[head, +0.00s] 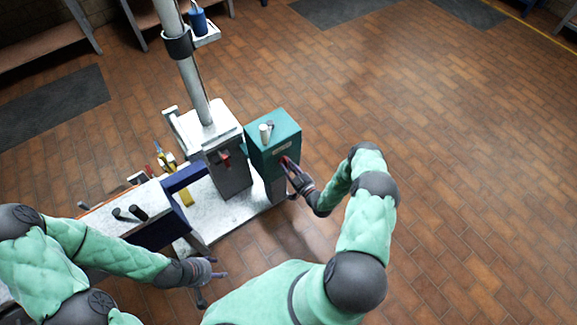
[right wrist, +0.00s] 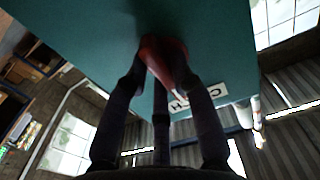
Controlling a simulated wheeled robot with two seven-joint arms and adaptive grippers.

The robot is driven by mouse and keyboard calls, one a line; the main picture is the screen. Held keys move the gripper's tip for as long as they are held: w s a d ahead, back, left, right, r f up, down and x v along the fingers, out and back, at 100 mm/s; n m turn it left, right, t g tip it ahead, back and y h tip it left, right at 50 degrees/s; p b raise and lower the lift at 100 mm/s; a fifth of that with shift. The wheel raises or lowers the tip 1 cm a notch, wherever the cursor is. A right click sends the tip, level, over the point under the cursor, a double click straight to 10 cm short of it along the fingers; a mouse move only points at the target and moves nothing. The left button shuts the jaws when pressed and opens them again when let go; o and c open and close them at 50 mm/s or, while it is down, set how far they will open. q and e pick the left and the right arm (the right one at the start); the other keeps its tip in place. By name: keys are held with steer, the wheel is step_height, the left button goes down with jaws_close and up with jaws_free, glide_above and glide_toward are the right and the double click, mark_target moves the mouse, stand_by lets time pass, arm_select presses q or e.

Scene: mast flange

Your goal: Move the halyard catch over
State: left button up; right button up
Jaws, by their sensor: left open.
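The halyard catch is a red lever (head: 285,161) on the front face of a teal box (head: 273,140) at the mast foot. In the right wrist view the red lever (right wrist: 163,58) stands out from the teal face beside a partly covered white label (right wrist: 198,97). My right gripper (head: 289,166) is at the lever, and its dark fingers (right wrist: 160,72) close in on it from both sides. The fingers hide part of the lever. My left gripper (head: 220,268) is open and empty, low in the head view, apart from the box.
A grey mast (head: 192,80) rises from a white-topped housing (head: 212,130) with another small red part (head: 224,157). A bench (head: 150,205) with dark handles is at the left. A blue cylinder (head: 198,22) sits on a small shelf. The brick floor (head: 460,160) at the right is clear.

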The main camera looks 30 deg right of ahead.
jaws_close()
steer(key=shift+n, duration=0.4)
steer(key=n, duration=1.1)
steer(key=n+b, duration=0.1)
steer(key=n, duration=0.5)
steer(key=shift+r, duration=0.4)
steer(key=shift+a, duration=0.1)
steer(key=o, duration=0.7)
jaws_free()
